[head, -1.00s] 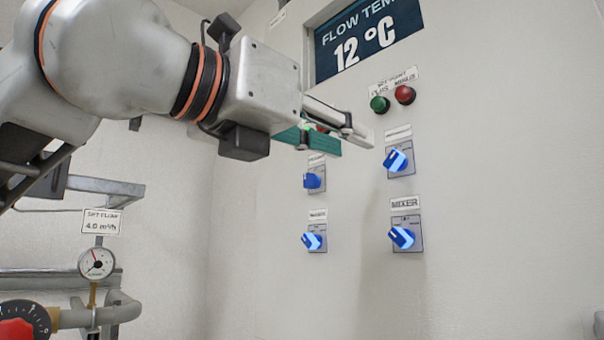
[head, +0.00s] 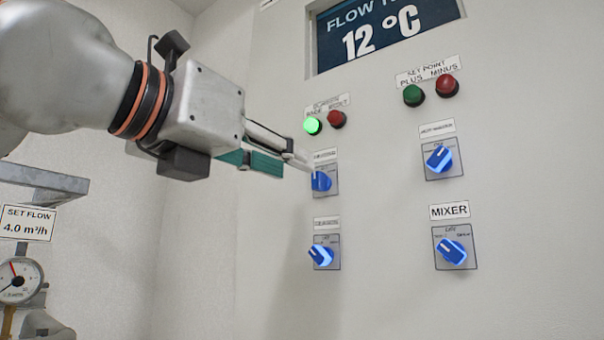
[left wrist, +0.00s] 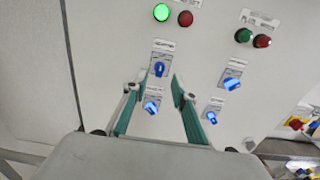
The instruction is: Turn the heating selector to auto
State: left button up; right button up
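Several blue selector knobs sit on the pale panel: upper left (head: 321,181), lower left (head: 321,255), upper right (head: 439,159) and lower right (head: 452,251). The lower right label reads MIXER; the other knob labels are too blurred to read surely, so I cannot tell which is the heating selector. My left gripper (head: 296,162) is open and empty, its tips close to the upper left knob. In the left wrist view the gripper (left wrist: 153,86) has its teal-padded fingers apart, with the upper left knob (left wrist: 159,69) seen between and beyond the tips. Contact cannot be told. My right gripper is not in view.
Above the knobs are a lit green lamp (head: 312,126), a red lamp (head: 337,119), and green (head: 413,95) and red (head: 446,86) set-point buttons. A display (head: 385,32) reads 12 °C. A gauge (head: 19,281) and pipework stand at the left.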

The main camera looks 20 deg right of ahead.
aim_at(315, 175)
pick_arm(q)
jog(key=p+x, duration=0.1)
jog(key=x, duration=0.4)
jog(key=shift+d, duration=0.2)
jog(key=shift+w+d+p, duration=0.4)
jog(key=shift+w+d, duration=0.1)
grip_shut()
